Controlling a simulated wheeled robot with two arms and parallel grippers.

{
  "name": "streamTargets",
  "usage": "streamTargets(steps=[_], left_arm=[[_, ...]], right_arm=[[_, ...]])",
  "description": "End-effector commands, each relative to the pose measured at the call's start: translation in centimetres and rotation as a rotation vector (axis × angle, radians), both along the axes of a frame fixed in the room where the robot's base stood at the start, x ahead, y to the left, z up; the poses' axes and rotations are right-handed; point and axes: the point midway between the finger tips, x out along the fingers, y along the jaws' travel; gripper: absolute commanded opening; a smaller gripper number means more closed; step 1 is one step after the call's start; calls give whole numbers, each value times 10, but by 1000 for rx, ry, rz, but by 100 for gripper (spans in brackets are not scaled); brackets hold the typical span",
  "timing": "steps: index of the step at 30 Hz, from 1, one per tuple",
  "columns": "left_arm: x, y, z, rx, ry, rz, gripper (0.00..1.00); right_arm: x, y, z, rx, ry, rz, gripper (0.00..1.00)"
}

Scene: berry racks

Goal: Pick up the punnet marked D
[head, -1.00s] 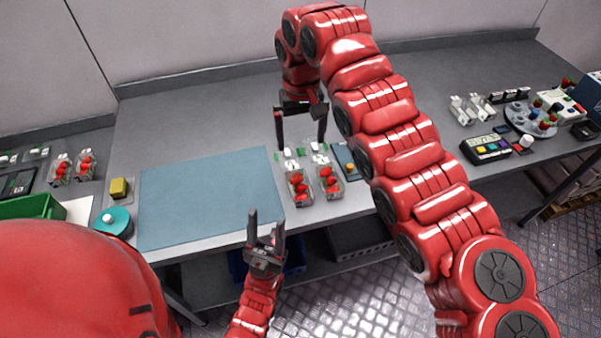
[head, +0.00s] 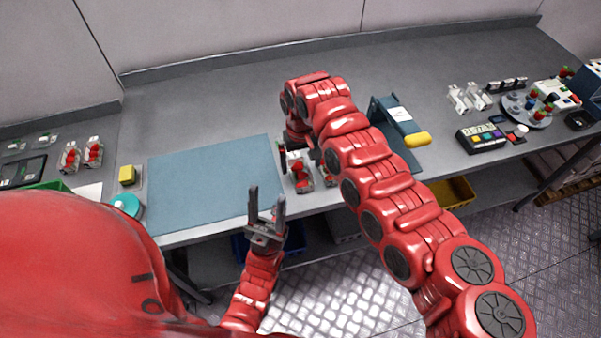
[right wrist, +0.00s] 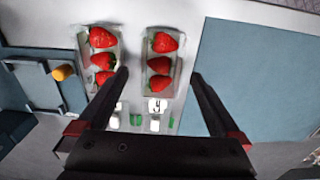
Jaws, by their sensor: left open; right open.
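Two clear punnets of red strawberries stand side by side on the table beside the blue mat. In the right wrist view one punnet (right wrist: 160,62) lies between the fingers and the other punnet (right wrist: 101,58) is to its left. The head view shows the first punnet (head: 301,176) just below my right gripper (head: 298,154); the other punnet (head: 328,177) is partly hidden by my right arm. I cannot read a letter D on either. My right gripper (right wrist: 160,75) is open and empty, above the punnets. My left gripper (head: 266,208) is open and empty, off the table's front edge.
The blue mat (head: 212,180) is bare. A blue stand with a yellow roller (head: 417,139) is behind my right arm. A keypad device (head: 482,139) is at the right.

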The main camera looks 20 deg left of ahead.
Motion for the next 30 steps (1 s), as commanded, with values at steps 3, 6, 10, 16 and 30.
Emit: streamTargets(steps=[3, 6, 10, 16, 30], left_arm=[[0, 0, 19, 0, 0, 0, 50], [0, 0, 20, 0, 0, 0, 50], [0, 0, 20, 0, 0, 0, 50], [0, 0, 20, 0, 0, 0, 50], [0, 0, 20, 0, 0, 0, 50]], right_arm=[[-5, 1, -14, -6, 8, 2, 100], [-5, 1, -32, -6, 7, 1, 100], [-3, 0, -41, -4, 4, 0, 100], [-3, 1, -40, -2, 3, -1, 87], [-2, 1, -39, -3, 2, -1, 11]])
